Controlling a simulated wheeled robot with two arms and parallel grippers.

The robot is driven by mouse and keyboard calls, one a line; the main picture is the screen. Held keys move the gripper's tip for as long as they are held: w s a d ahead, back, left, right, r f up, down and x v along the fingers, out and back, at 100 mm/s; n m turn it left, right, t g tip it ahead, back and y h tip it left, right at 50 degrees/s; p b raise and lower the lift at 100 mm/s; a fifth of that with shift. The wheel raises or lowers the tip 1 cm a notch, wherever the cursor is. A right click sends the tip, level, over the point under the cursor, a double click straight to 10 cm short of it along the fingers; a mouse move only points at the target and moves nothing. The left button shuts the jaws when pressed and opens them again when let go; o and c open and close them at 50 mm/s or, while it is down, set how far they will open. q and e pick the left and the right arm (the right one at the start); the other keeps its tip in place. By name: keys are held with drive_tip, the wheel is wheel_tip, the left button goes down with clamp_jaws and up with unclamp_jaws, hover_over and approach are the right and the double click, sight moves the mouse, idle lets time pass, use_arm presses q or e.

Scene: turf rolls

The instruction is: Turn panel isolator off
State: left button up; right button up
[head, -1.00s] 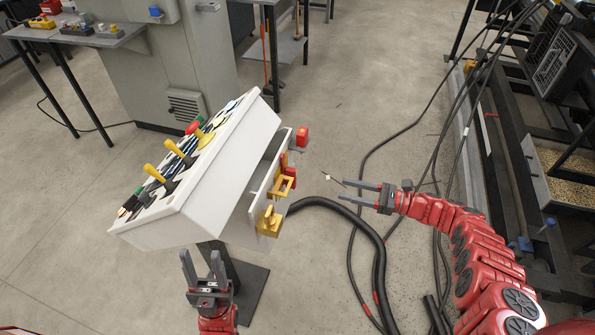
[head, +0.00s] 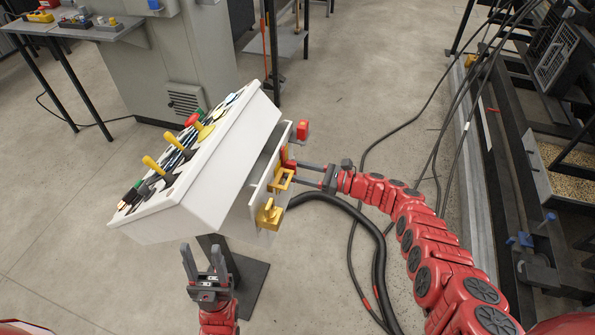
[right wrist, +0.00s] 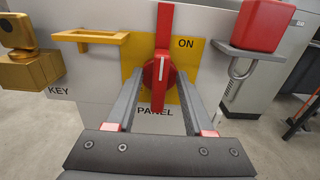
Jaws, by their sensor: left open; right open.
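The panel isolator (right wrist: 161,75) is a red rotary handle on a yellow plate (right wrist: 187,100), on the side of a white control console. In the right wrist view its red bar points roughly straight up, with "ON" at upper right and "PANEL" below. In the head view the isolator (head: 284,157) is small and partly hidden by a yellow bracket. My right gripper (head: 296,172) is open at the console's side; in the right wrist view its fingers (right wrist: 162,78) lie either side of the red dial, contact unclear. My left gripper (head: 202,250) is open and empty before the console.
The console (head: 190,215) carries yellow levers on top. Beside the isolator are a yellow bracket (right wrist: 92,38), a yellow key block (right wrist: 28,68) and a red padlock (right wrist: 262,24) on a small shelf. Black cables (head: 372,245) lie on the floor at right.

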clamp_jaws()
drive_tip(key=shift+n, duration=0.3)
drive_tip(key=n+b, duration=0.1)
drive_tip(key=n, duration=0.1)
drive_tip(key=shift+s+f+n, duration=0.1)
drive_tip(key=shift+f+n, duration=0.05)
drive_tip(key=shift+n, duration=0.25)
drive_tip(key=n+b, duration=0.2)
drive_tip(key=shift+f+n, duration=0.15)
drive_tip(key=shift+n, duration=0.15)
drive_tip(key=shift+s+a+f+n+b, duration=0.1)
drive_tip(key=shift+s+n+b, duration=0.05)
drive_tip(key=shift+n+b, duration=3.15)
drive_tip(key=shift+s+f+n+b, duration=0.1)
drive_tip(key=shift+n+b, duration=2.7)
drive_tip(key=shift+b, duration=0.85)
